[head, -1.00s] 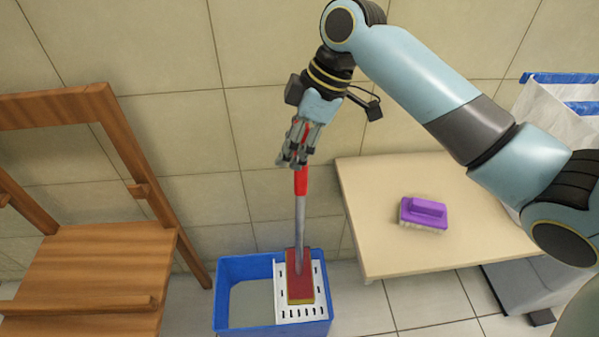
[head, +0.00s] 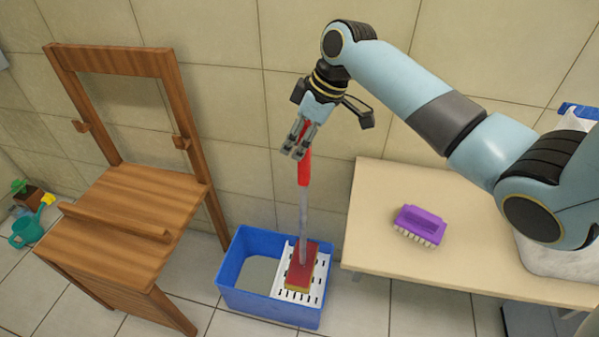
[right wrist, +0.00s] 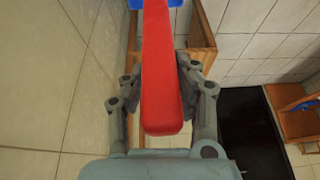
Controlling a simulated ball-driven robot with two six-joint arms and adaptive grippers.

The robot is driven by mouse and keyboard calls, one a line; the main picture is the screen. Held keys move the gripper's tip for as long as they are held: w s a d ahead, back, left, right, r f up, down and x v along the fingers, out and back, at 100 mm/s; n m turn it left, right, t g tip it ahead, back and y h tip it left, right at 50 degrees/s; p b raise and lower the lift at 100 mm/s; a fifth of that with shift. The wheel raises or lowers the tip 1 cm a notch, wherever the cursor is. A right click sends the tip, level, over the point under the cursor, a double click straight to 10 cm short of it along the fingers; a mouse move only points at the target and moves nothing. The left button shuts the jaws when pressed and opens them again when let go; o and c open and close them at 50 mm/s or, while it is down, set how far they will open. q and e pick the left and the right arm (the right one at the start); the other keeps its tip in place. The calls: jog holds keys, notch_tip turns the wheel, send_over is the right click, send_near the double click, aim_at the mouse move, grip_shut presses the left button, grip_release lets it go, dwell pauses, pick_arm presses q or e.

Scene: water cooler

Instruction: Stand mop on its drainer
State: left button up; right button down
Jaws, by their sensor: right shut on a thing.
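The mop (head: 303,222) has a red grip, a grey pole and a red head with a yellow underside. It stands nearly upright, its head over the white slotted drainer (head: 318,283) on the right side of the blue bucket (head: 258,300). The head appears to rest on the drainer. My right gripper (head: 296,152) is shut on the red grip near its top. In the right wrist view the red grip (right wrist: 161,70) lies between the fingers. My left gripper is not in view.
A wooden chair (head: 140,190) stands left of the bucket. A beige table (head: 380,240) with a purple brush (head: 420,222) is on the right. A teal watering can (head: 24,232) and a plant pot stand at far left. The tiled wall is close behind.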

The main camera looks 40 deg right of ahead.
aim_at(298, 163)
notch_tip(298, 163, down, 6)
jog(key=shift+s+f+b, duration=0.1)
jog(key=shift+f+b, duration=0.05)
jog(key=shift+b, duration=0.45)
jog(key=c, duration=1)
grip_release()
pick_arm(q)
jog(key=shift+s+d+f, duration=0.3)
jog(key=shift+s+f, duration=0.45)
pick_arm(e)
jog(key=shift+d+r, duration=0.1)
jog(key=shift+r, duration=0.1)
pick_arm(q)
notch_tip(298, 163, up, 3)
jog(key=p, duration=0.2)
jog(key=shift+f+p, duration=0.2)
jog(key=shift+p, duration=0.1)
pick_arm(e)
jog(key=v, duration=1.1)
jog(key=shift+s+r, duration=0.1)
jog(key=shift+r, duration=0.2)
